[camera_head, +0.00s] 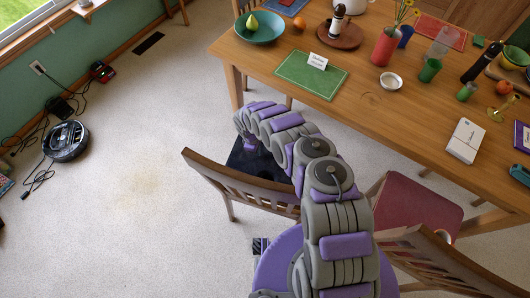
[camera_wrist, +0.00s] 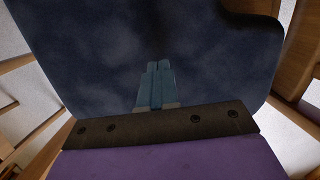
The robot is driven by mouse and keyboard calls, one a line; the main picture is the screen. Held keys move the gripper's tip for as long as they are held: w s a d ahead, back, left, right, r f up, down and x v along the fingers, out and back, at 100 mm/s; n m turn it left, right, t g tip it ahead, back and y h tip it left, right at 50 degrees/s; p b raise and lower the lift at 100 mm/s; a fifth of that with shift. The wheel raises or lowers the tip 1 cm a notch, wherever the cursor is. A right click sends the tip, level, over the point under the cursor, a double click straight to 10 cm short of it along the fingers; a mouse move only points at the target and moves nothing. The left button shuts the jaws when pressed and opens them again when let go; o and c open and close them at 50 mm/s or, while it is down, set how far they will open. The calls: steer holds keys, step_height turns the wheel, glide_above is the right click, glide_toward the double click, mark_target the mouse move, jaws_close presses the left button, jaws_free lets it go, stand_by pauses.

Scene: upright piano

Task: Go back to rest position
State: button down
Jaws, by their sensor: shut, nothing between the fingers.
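My gripper (camera_wrist: 158,66) shows in the wrist view as two slim teal fingers lying together, shut with nothing between them. A dark blue chair seat (camera_wrist: 85,50) fills most of the view beyond the fingertips. In the camera_head view my purple and grey arm reaches from the bottom up to the left, over a wooden chair (camera_head: 228,182) with a dark seat (camera_head: 250,163). The fingers cannot be made out in that view. I cannot tell how far the fingertips are from the seat.
A wooden table (camera_head: 375,105) holds a teal bowl (camera_head: 262,34), a green placemat (camera_head: 300,78), a red vase (camera_head: 385,46) and several other items. A chair with a red seat (camera_head: 415,203) stands at the right. A round robot vacuum (camera_head: 66,141) and cables lie left. Carpet (camera_head: 140,225) is open at lower left.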

steer(key=a, duration=0.1)
steer(key=w+a, duration=0.1)
steer(key=a, duration=0.1)
steer(key=shift+f, duration=0.1)
steer(key=shift+w+a, duration=0.15)
steer(key=shift+a, duration=0.25)
steer(key=shift+a, duration=0.15)
